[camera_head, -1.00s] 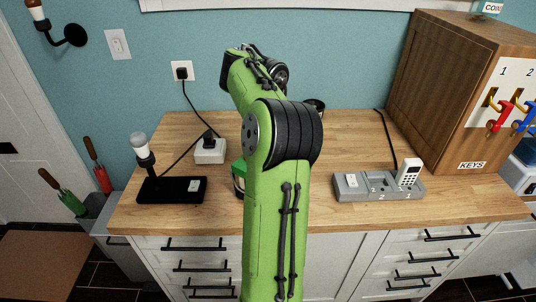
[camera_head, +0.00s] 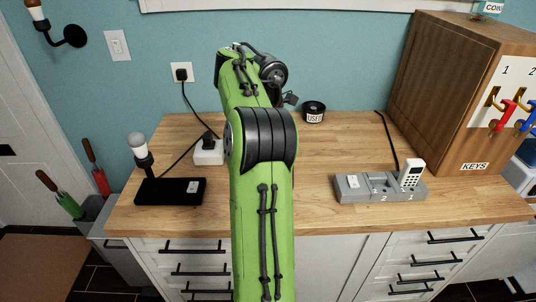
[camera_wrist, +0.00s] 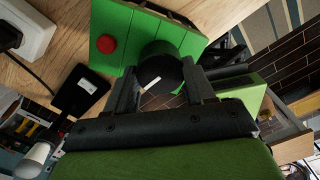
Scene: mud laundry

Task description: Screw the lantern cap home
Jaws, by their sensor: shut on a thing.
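In the wrist view my gripper (camera_wrist: 160,75) is shut on the round black cap (camera_wrist: 158,68), one finger on each side of it. A white line marks the cap, and a small green patch shows beside that line. The cap is at the green lantern (camera_wrist: 125,28), which has a red round button (camera_wrist: 106,44). The cap is against or very near the lantern; I cannot tell how far it is seated. In the head view my arm hides the gripper, cap and lantern.
A white power adapter (camera_head: 208,152) and a black lamp base (camera_head: 170,191) stand left on the wooden counter (camera_head: 330,150). A black "USED" cup (camera_head: 313,112) stands at the back. A grey dock (camera_head: 365,188) and the wooden key cabinet (camera_head: 440,90) are right. Mid-right counter is clear.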

